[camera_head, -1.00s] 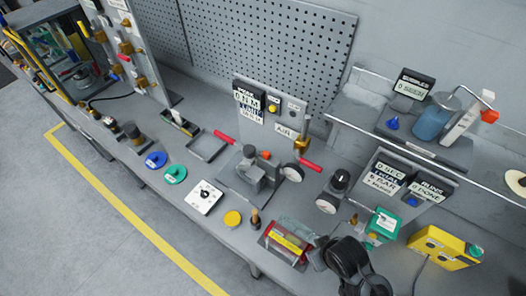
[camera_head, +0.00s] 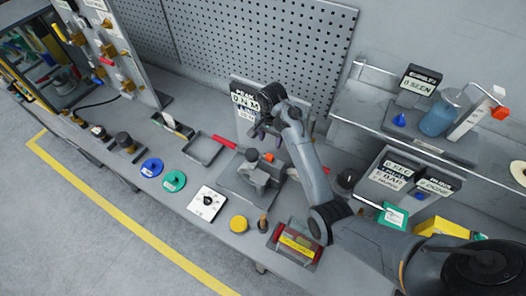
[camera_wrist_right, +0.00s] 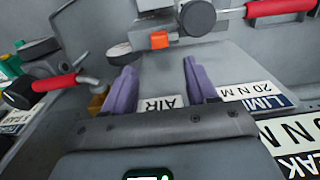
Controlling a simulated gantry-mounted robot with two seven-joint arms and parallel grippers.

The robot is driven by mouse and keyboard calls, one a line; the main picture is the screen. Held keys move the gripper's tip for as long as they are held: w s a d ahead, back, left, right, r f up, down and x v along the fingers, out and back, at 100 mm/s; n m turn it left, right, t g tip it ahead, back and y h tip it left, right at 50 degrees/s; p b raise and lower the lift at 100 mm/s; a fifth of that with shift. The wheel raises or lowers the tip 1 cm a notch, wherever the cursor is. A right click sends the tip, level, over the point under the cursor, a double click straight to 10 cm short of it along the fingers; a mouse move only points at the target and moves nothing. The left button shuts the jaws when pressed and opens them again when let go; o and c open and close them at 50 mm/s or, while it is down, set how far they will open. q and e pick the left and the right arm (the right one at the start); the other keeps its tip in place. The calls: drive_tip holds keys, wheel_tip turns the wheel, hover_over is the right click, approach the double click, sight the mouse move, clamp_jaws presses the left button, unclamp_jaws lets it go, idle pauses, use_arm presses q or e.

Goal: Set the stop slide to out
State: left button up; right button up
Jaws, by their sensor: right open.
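The grey actuator fixture (camera_head: 252,182) stands on the bench with a small orange block (camera_head: 268,157) on top. The orange block also shows in the right wrist view (camera_wrist_right: 160,40), beyond the fingertips. I cannot tell for sure which part is the stop slide. My right gripper (camera_head: 262,130) is above and behind the fixture, in front of the upright label panel (camera_head: 240,128). In the wrist view the gripper's purple fingers (camera_wrist_right: 160,80) are apart with nothing held between them. The upside-down AIR label (camera_wrist_right: 158,104) shows between the fingers. My left gripper is not in view.
Red-handled levers show at the left (camera_wrist_right: 55,82) and upper right (camera_wrist_right: 280,8) of the wrist view. A grey tray (camera_head: 203,150), a white dial plate (camera_head: 207,202) and a red-and-yellow box (camera_head: 296,243) sit nearby. My right arm covers part of the bench.

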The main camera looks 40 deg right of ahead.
sight(270, 156)
wheel_tip(270, 156, down, 9)
drive_tip(key=shift+p, duration=0.9)
drive_tip(key=shift+f, duration=0.75)
clamp_jaws()
